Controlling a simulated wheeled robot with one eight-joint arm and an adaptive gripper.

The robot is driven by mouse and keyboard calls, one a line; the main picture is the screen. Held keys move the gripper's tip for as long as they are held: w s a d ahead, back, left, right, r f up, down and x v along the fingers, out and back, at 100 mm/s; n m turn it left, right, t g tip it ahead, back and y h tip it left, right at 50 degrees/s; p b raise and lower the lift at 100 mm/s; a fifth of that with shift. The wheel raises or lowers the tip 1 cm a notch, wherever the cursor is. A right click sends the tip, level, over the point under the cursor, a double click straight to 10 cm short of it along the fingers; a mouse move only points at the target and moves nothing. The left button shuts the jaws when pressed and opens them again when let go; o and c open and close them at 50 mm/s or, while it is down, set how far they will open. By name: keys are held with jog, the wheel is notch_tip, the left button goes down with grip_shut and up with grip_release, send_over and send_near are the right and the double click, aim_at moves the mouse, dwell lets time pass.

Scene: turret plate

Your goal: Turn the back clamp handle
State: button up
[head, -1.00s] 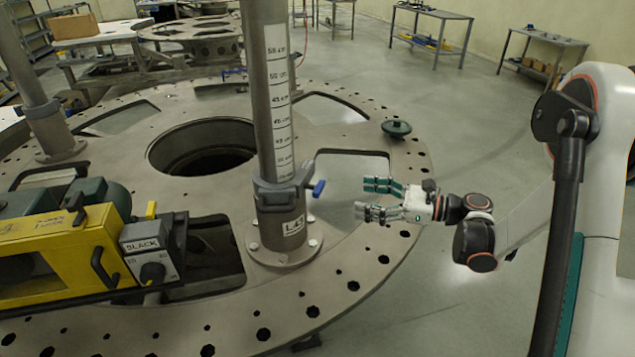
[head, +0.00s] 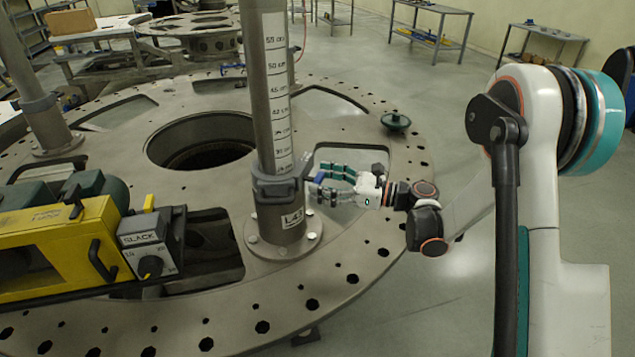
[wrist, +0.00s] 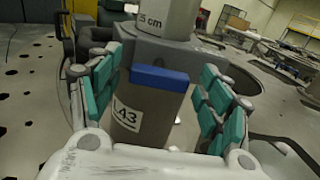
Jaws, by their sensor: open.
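A clamp collar (head: 279,186) wraps the grey post with the printed height scale, above its L43 label. Its blue handle (head: 319,178) sticks out on the right side, partly hidden by my fingers. In the wrist view the blue handle (wrist: 160,78) lies across the middle, in front of the post (wrist: 140,105). My gripper (head: 326,183) is open, with its teal-padded fingers at the handle. In the wrist view the fingers (wrist: 160,92) stand to the left and right of the handle, with a visible gap on each side.
The post stands on a round turret plate (head: 318,290) with holes and cutouts. A yellow machine (head: 65,250) lies at the left. Another post (head: 42,115) stands at the far left. A green knob (head: 396,121) sits at the plate's right.

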jog(key=shift+x, duration=0.8)
jog(key=shift+c, duration=0.3)
jog(key=c, duration=1)
